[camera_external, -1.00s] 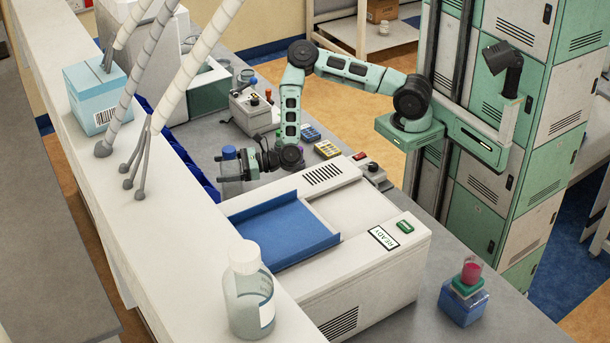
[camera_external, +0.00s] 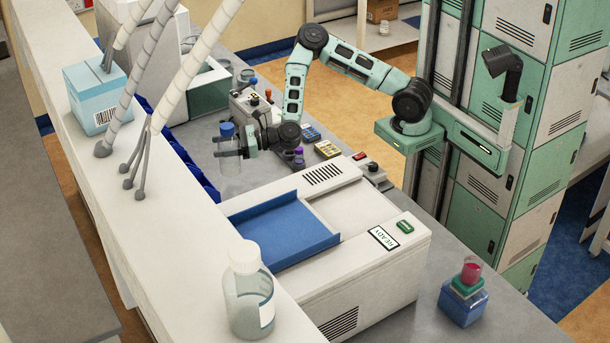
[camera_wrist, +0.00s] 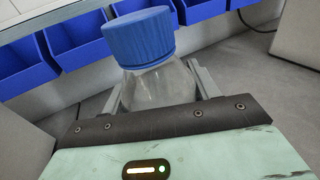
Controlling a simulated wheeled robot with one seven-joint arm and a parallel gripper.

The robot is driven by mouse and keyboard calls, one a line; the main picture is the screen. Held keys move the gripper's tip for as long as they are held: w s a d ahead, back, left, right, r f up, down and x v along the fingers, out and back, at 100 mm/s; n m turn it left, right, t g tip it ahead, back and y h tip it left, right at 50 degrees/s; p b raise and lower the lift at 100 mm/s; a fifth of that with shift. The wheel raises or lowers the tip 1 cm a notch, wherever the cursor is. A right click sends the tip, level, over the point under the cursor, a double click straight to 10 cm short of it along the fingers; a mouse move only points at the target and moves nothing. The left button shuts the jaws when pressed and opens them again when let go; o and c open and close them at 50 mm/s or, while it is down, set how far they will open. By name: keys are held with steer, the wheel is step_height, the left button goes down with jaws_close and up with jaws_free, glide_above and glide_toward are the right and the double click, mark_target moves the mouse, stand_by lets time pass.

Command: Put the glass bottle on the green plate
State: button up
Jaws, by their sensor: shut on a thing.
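The glass bottle, clear with a blue screw cap (camera_external: 227,130), is upright at the far left of the grey bench, beyond the white machine. My gripper (camera_external: 226,147) is shut around it just below the cap. In the wrist view the blue cap (camera_wrist: 140,38) and the clear glass shoulder (camera_wrist: 160,88) sit between the fingers, the bottle tilted slightly in the picture. Its lower part is hidden there by my gripper. It appears raised above the bench. I cannot make out a green plate for certain in either view.
A white machine with a blue tray (camera_external: 280,232) stands in front of my gripper. Blue bins (camera_wrist: 125,28) line the shelf beside the bottle. A large clear bottle (camera_external: 248,295) stands on the white ledge. A blue box (camera_external: 463,305) with a small green piece stands at the right.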

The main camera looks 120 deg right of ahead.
mark_target(236, 144)
steer(key=s+a+n+y, duration=0.1)
steer(key=a+r+n+y, duration=0.1)
steer(key=a, duration=0.1)
steer(key=s+a+r+t+y, duration=0.1)
steer(key=y, duration=0.1)
steer(key=shift+s+a+r+n, duration=0.1)
steer(key=shift+s+a+n, duration=0.2)
steer(key=shift+n, duration=0.1)
steer(key=s+a+r+n+y, duration=0.2)
steer(key=s+a+n+y, duration=0.3)
steer(key=s+a+y, duration=0.25)
step_height(236, 144, down, 10)
steer(key=a, duration=0.1)
steer(key=shift+f+g+b, duration=0.15)
steer(key=shift+g+b, duration=0.15)
steer(key=shift+b, duration=0.1)
steer(key=shift+f, duration=0.2)
steer(key=o, duration=1.1)
steer(key=shift+o, duration=0.2)
steer(key=shift+r, duration=0.1)
